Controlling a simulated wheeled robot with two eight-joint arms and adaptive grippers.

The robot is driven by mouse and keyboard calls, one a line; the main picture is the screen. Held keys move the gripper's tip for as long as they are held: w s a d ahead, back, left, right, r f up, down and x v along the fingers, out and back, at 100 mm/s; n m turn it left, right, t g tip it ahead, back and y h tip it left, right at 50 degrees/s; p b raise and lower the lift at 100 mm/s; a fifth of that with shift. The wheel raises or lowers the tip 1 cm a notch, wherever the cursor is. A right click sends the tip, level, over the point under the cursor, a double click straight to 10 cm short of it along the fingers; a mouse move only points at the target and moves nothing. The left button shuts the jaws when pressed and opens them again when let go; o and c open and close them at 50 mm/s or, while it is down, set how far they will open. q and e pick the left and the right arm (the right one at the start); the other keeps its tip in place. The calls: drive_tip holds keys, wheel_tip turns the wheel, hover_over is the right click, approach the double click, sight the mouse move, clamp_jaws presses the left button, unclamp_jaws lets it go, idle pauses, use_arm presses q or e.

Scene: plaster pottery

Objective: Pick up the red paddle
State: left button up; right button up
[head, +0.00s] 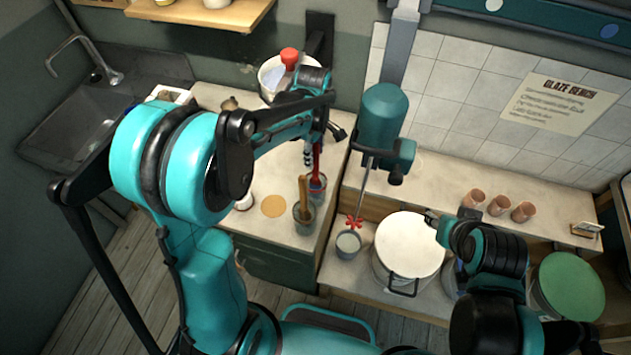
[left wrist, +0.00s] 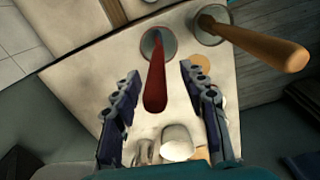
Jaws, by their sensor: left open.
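The red paddle (head: 316,165) stands in a small grey cup (head: 317,190) on the left worktop. In the left wrist view the red paddle (left wrist: 155,85) leans out of its cup (left wrist: 158,40) towards the camera. My left gripper (head: 322,140) is open above the paddle. In the left wrist view the paddle's handle shows between the two spread fingers of my left gripper (left wrist: 160,75), with a gap on both sides. My right gripper (head: 434,219) is at the lower right, near the white-lidded bucket; its fingers are too small to read.
A wooden-handled tool (head: 304,195) stands in another cup close beside the red paddle. A white pot (head: 270,75) with a red-topped item is behind. A mixer (head: 384,115), a white-lidded bucket (head: 408,245) and several clay cups (head: 498,205) are to the right.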

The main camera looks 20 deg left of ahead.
sight(316, 160)
use_arm(q)
drive_tip(key=f, duration=0.4)
drive_tip(key=shift+w+d, duration=0.15)
drive_tip(key=shift+w, duration=0.05)
clamp_jaws()
drive_tip(key=shift+r, duration=0.1)
